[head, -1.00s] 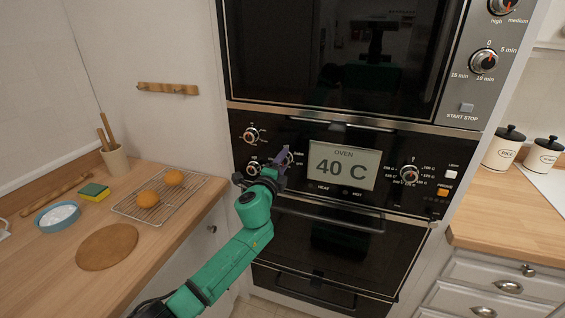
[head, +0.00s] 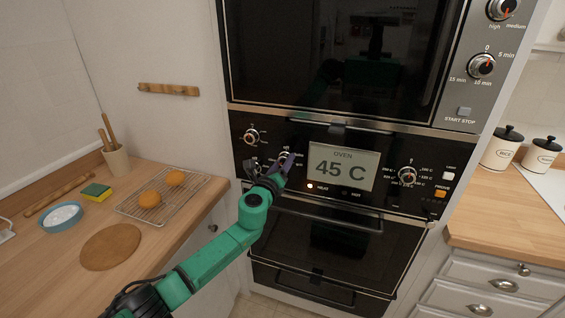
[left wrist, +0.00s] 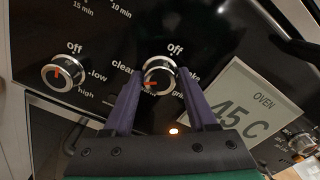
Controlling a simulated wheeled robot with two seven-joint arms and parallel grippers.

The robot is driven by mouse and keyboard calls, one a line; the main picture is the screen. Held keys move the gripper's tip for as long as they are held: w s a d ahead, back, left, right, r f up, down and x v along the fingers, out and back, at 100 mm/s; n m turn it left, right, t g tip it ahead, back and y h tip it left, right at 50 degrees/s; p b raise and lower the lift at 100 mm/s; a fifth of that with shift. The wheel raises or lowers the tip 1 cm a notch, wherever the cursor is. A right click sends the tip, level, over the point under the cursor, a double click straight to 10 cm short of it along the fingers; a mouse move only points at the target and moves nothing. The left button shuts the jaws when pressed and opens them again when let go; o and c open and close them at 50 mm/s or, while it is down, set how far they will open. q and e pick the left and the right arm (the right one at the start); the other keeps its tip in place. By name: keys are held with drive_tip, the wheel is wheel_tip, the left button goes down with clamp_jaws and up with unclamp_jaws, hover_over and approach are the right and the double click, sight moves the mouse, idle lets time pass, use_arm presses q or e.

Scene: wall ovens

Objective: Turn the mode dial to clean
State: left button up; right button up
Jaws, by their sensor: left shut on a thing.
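The mode dial (left wrist: 160,72) is a round knob with a metal ring and a red pointer on the black oven panel. It also shows in the head view (head: 284,156), partly covered by my gripper. "Off" is printed above it, "clean" to its left, and the partly covered "bake" and "grill" to its right. The red pointer is turned to the left and slightly down, close to the "clean" side. My left gripper (left wrist: 159,80) has one purple finger on each side of the dial and is shut on it. The left gripper (head: 272,168) reaches up from below in the head view. My right gripper is out of view.
The oven display (head: 343,167) reads 45 C, with a lit light below it. A low/high dial (left wrist: 63,73) sits left of the mode dial. An oven handle (head: 325,216) runs below the panel. A left counter holds a cooling rack (head: 190,208) with buns.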

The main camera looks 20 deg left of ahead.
use_arm(q)
drive_tip(key=shift+m, duration=0.5)
drive_tip(key=o, duration=1.4)
drive_tip(key=shift+c, duration=0.2)
drive_tip(key=s, duration=1.4)
drive_tip(key=shift+s+a, duration=0.25)
drive_tip(key=shift+a, duration=0.2)
